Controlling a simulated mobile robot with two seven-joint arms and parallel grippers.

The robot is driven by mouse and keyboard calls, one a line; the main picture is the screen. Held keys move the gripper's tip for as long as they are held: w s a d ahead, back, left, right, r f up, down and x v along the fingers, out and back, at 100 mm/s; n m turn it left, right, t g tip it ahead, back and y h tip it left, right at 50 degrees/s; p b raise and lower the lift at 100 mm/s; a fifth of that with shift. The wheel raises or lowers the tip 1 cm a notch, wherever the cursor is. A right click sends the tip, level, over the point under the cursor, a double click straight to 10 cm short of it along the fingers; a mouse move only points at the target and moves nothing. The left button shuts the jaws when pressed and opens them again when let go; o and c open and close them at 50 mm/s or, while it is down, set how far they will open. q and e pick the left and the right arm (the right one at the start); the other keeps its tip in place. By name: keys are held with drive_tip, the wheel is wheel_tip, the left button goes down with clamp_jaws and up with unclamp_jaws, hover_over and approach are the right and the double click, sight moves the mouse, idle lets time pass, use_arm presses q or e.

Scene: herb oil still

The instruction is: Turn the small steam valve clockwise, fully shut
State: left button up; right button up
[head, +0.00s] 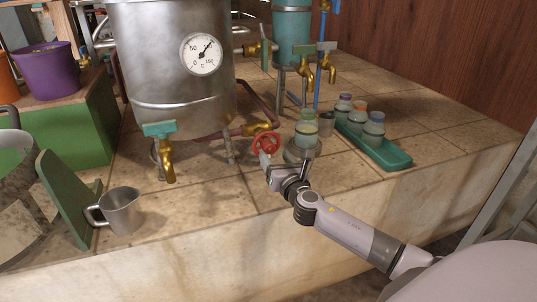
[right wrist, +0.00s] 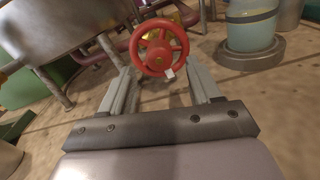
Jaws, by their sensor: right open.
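The small steam valve has a red handwheel (head: 266,143) on a brass body, low at the right side of the steel still. In the right wrist view the handwheel (right wrist: 159,47) faces me, with a small white mark (right wrist: 168,74) at its lower rim. My right gripper (head: 284,162) is open just in front of the wheel. In the right wrist view its two fingers (right wrist: 162,72) lie left and right of the wheel's lower part, with gaps on both sides. I see no contact with the rim. My left gripper is not in view.
The still (head: 175,75) with its dial gauge (head: 201,54) stands behind left. A jar (head: 306,132) on a round grey base stands close right of the wheel. A green tray (head: 390,153) of jars lies further right. A metal mug (head: 121,210) stands at the front left.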

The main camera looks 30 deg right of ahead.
sight(270, 150)
drive_tip(key=shift+b+x, duration=0.55)
drive_tip(key=shift+x, duration=1.55)
drive_tip(key=shift+a, duration=0.1)
drive_tip(key=c, duration=1.1)
drive_tip(key=shift+o, duration=0.2)
